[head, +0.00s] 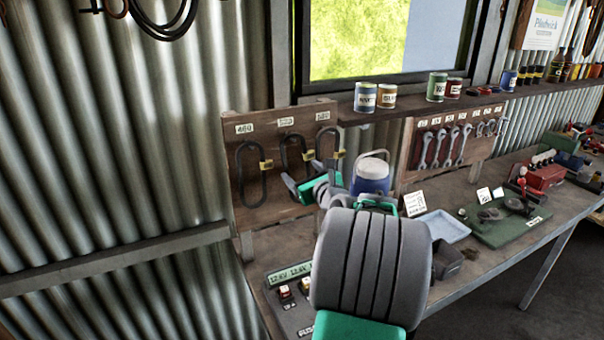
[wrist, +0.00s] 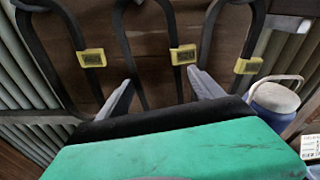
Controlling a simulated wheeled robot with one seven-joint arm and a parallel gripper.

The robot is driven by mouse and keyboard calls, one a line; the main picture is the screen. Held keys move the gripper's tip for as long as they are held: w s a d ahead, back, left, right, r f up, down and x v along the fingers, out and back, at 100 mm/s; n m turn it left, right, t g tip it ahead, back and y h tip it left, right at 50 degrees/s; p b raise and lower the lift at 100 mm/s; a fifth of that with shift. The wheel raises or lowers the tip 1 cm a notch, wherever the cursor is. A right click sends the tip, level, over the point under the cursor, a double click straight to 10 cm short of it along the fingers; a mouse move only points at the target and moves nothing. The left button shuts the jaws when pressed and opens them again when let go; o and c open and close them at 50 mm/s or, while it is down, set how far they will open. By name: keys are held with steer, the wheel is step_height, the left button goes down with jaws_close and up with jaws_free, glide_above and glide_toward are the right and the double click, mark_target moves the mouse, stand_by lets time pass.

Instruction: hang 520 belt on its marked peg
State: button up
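A wooden peg board (head: 275,214) on the corrugated wall carries three black looped belts with yellow tags: left (head: 241,180), middle (head: 284,155) and right (head: 338,140). The white label above the left belt looks like 460; the other two labels and the belt tags are too small to read surely, so I cannot tell which is the 520 belt. My gripper (wrist: 161,78) is at the lower part of the middle belt, its fingers wide apart. In the wrist view the middle belt (wrist: 129,55) runs down between the fingers; contact is unclear. The pegs are mostly hidden.
A blue-and-white jug (head: 370,178) stands close right of my gripper. A shelf (head: 400,106) with cans runs above. A wrench board (head: 408,160), a pale blue tray (head: 443,226) and a green mat (head: 510,230) are farther right on the bench.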

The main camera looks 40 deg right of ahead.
steer(key=shift+o, duration=1.4)
steer(key=f+b+v, duration=0.1)
steer(key=b+v, duration=0.1)
steer(key=v, duration=0.5)
steer(key=w+a+f+n+g+y, duration=0.1)
steer(key=a+f+n+g+y, duration=0.25)
steer(key=a+n, duration=0.75)
steer(key=w+a+f+n+g+y, duration=0.15)
steer(key=a+f+n, duration=0.25)
steer(key=a+n, duration=0.65)
steer(key=s+a+f+n+g, duration=0.2)
steer(key=s+a+n+g, duration=0.1)
steer(key=s+a+n, duration=0.4)
steer(key=s+a+f+n+g, duration=0.3)
steer(key=s+a+n, duration=0.4)
steer(key=a+n, duration=0.1)
steer(key=shift+s+f+n+b, duration=0.15)
steer(key=shift+s+n+b, duration=0.2)
steer(key=shift+a, duration=0.1)
